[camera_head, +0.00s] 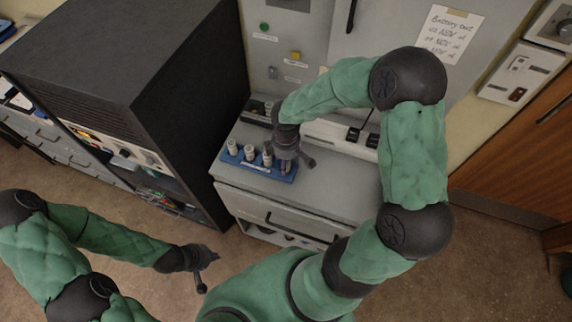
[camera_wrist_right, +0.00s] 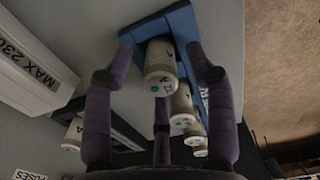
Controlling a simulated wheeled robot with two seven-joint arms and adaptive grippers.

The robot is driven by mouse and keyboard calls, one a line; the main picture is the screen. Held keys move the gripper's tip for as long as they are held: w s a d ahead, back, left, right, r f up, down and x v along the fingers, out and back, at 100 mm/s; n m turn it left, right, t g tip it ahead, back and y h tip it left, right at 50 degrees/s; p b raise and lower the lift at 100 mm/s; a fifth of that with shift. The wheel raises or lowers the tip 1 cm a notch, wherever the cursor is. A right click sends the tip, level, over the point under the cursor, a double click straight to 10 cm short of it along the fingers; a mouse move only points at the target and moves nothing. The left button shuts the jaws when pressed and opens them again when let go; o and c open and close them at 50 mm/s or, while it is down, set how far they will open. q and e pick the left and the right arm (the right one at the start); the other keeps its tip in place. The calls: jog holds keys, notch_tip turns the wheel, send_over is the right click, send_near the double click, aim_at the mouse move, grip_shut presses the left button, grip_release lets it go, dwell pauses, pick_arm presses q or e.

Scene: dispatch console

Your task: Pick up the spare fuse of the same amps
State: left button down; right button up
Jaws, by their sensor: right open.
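A blue rack (camera_head: 258,166) on the grey cabinet top holds several pale fuses (camera_head: 233,147) in a row. My right gripper (camera_head: 289,163) is over the rack's right end, fingers spread and empty. In the right wrist view, the end fuse (camera_wrist_right: 159,68), with a green dot, stands between the open fingers, with no clear contact. Other rack fuses (camera_wrist_right: 182,106) line up behind it, partly hidden by a finger. Their amp markings are too small to read. Another pale fuse (camera_wrist_right: 74,134) shows by a dark holder. My left gripper (camera_head: 205,268) is open and empty, low over the floor.
A tall black equipment rack (camera_head: 130,60) stands left of the grey cabinet (camera_head: 285,205). A white strip (camera_head: 345,140) lies behind the blue rack. A handwritten note (camera_head: 449,35) is on the grey panel behind. The cabinet top's front right is clear.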

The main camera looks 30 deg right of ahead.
jog(key=shift+f, duration=0.4)
grip_shut()
jog(key=shift+r, duration=0.1)
